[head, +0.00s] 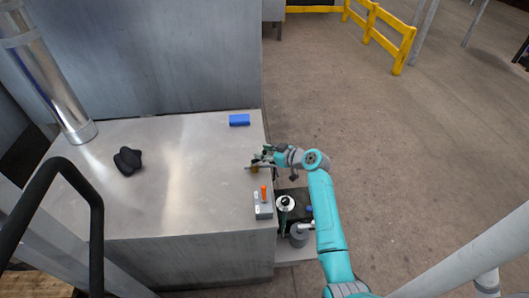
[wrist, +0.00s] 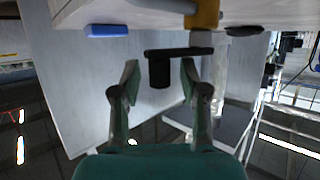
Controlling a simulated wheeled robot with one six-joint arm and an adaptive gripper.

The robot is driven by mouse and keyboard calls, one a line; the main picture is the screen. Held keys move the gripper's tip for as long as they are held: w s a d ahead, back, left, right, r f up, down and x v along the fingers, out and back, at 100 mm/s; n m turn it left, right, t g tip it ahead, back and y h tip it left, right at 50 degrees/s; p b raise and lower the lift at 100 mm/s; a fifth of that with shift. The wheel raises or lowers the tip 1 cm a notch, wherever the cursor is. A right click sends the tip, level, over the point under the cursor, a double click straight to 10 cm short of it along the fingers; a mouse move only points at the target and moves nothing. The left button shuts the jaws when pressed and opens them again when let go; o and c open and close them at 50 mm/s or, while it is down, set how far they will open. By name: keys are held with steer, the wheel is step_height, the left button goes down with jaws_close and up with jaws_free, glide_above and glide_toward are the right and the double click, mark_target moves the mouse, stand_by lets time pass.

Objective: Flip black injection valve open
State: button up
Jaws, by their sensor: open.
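The black injection valve handle (wrist: 178,52) shows in the wrist view as a flat black lever with a short black round knob (wrist: 159,73) hanging from it. My gripper (wrist: 159,66) is open, with one green finger on each side of the knob. A gap shows on each side, so neither finger appears to touch it. In the head view my gripper (head: 262,161) is at the table's right edge by the small yellow-brown valve (head: 254,169); the handle is too small to make out there.
A grey control box with an orange lever (head: 263,194) sits on the metal table (head: 215,205) near its right edge. A blue block (head: 239,120) and a crumpled black item (head: 128,160) lie on the table. Cylinders (head: 285,203) stand below, right of the table.

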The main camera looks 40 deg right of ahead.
jaws_close()
steer(key=shift+s, duration=0.1)
steer(key=m+h, duration=0.2)
steer(key=shift+s+a+h, duration=0.3)
steer(key=shift+s, duration=0.1)
steer(key=shift+s+a+m+h, duration=0.1)
steer(key=shift+s+m+h, duration=0.1)
steer(key=shift+m+h, duration=0.55)
steer(key=shift+s+m+h, duration=0.2)
steer(key=shift+m+h, duration=0.45)
steer(key=shift+h, duration=0.1)
jaws_free()
